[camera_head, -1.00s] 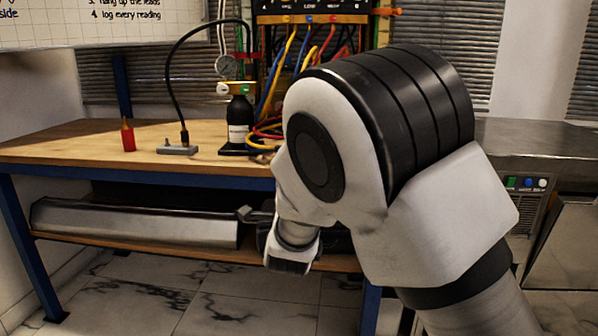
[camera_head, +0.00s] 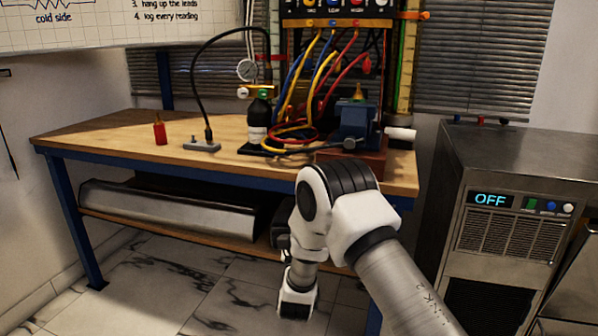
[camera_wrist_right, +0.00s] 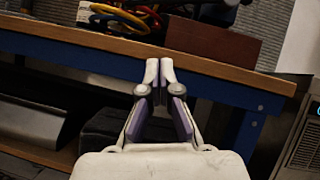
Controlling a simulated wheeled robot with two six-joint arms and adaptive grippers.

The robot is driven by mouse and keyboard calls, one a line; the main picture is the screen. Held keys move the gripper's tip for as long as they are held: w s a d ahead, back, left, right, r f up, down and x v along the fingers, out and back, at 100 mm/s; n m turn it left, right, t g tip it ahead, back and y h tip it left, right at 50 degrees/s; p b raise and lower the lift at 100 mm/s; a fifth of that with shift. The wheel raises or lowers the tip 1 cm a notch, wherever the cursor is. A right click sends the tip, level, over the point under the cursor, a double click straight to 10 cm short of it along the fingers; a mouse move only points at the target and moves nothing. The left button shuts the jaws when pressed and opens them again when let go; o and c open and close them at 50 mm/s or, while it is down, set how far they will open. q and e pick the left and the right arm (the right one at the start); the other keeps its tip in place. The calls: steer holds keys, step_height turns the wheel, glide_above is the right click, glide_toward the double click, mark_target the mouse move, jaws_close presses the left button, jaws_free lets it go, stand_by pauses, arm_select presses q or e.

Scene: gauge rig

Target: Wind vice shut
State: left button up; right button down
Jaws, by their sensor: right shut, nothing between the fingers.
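The blue vice (camera_head: 357,122) stands on a red-brown block (camera_head: 352,165) at the right end of the workbench. A grey rod with a round knob (camera_head: 349,141) shows at its front. I cannot tell how far apart its jaws are. In the right wrist view the block (camera_wrist_right: 212,42) shows at the top, with the vice mostly cut off above it. My right gripper (camera_wrist_right: 159,68) is shut and empty, in front of the bench's front edge and below the block, touching nothing that I can see. In the head view its fingers are hidden. My left gripper is out of view.
A metal cabinet (camera_head: 490,150) reading OFF stands at the right. The floor in front is clear.

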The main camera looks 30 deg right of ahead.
mark_target(325, 146)
steer(key=s+a+r+b+x, duration=0.1)
steer(key=r+x, duration=0.1)
steer(key=x, duration=1)
steer(key=shift+w+r, duration=0.25)
steer(key=shift+r, duration=0.15)
steer(key=shift+w+a+r+b, duration=0.15)
steer(key=shift+a+r+b, duration=0.1)
steer(key=shift+r+b, duration=0.3)
step_height(325, 146, up, 6)
steer(key=m+g+h+b, duration=0.1)
steer(key=m+h+b, duration=0.1)
steer(key=b, duration=0.3)
steer(key=shift+w+a+r+m+g, duration=0.25)
steer(key=shift+w+m+g, duration=0.1)
steer(key=shift+m, duration=0.15)
